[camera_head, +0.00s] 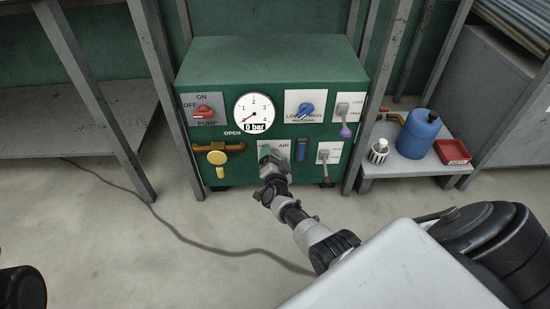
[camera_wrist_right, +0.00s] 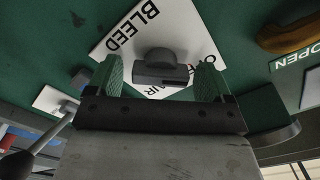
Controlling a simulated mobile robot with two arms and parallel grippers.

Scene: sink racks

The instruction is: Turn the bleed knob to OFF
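The bleed knob (camera_wrist_right: 162,72) is dark grey with a raised bar grip. It sits on a white plate (camera_wrist_right: 125,32) marked BLEED and AIR, with other lettering partly covered. My right gripper (camera_head: 270,157) is at the lower middle of the green panel and hides the knob in the head view. In the right wrist view the right gripper (camera_wrist_right: 159,70) is open, with one green-padded finger on each side of the knob. A gap shows at the left finger; the right finger is very close, and I cannot tell whether it touches. My left gripper is not in view.
The green unit (camera_head: 275,60) also carries a red pump knob (camera_head: 204,112), a gauge (camera_head: 254,112) reading 0 bar, a blue pressure knob (camera_head: 307,110), a yellow valve handle (camera_head: 217,157) and grey levers. A blue jug (camera_head: 418,135) and red tray (camera_head: 452,151) stand right.

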